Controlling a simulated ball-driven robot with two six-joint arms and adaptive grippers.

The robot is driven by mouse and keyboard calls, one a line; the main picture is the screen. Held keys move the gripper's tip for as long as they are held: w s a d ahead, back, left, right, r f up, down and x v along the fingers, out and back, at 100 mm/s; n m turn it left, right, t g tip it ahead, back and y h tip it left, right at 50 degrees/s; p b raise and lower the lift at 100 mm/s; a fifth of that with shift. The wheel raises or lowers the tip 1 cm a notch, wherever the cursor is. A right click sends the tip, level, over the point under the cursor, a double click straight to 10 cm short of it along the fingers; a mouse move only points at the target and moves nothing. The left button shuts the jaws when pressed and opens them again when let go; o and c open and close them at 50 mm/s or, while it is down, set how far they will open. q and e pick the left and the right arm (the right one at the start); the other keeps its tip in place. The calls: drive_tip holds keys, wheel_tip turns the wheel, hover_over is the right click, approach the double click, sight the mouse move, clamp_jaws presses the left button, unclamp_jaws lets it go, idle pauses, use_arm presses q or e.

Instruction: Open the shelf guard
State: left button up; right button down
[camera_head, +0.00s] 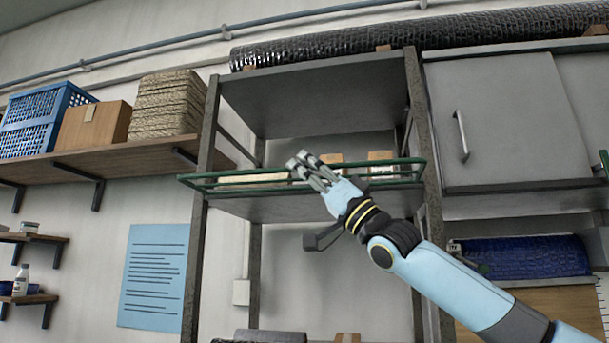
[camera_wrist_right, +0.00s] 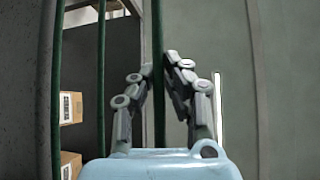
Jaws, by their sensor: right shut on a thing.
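The shelf guard (camera_head: 407,161) is a green rail frame across the front of the middle shelf of a grey metal rack. Its bars run nearly level across the rack. My right gripper (camera_head: 302,163) reaches up from the lower right and is at the guard's upper bar, left of its middle. In the right wrist view the fingers of my right gripper (camera_wrist_right: 160,64) are closed around one green bar (camera_wrist_right: 158,100) of the guard. The fingers hide part of the guard. My left gripper is not in view.
Cardboard boxes (camera_wrist_right: 70,108) sit on the shelf behind the guard. Rack posts (camera_head: 205,150) stand at both ends. A grey cabinet (camera_head: 505,120) is close on the right. A wooden wall shelf (camera_head: 95,160) with a blue crate (camera_head: 40,120) is at the left.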

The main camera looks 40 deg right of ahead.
drive_tip(key=m+h+b, duration=0.1)
drive_tip(key=m+b, duration=0.1)
drive_tip(key=r+m+t+h+b, duration=0.1)
drive_tip(key=h+b, duration=0.1)
drive_tip(key=shift+d+r+m, duration=0.1)
drive_tip(key=shift+m, duration=0.3)
drive_tip(key=shift+w+d+r+m+h+p, duration=0.1)
drive_tip(key=shift+r+m+h+p, duration=0.15)
drive_tip(key=shift+r, duration=0.35)
drive_tip(key=shift+w+d+r+m+h+p, duration=0.15)
drive_tip(key=shift+r+h, duration=0.2)
drive_tip(key=shift+r, duration=0.2)
drive_tip(key=shift+a+r, duration=0.1)
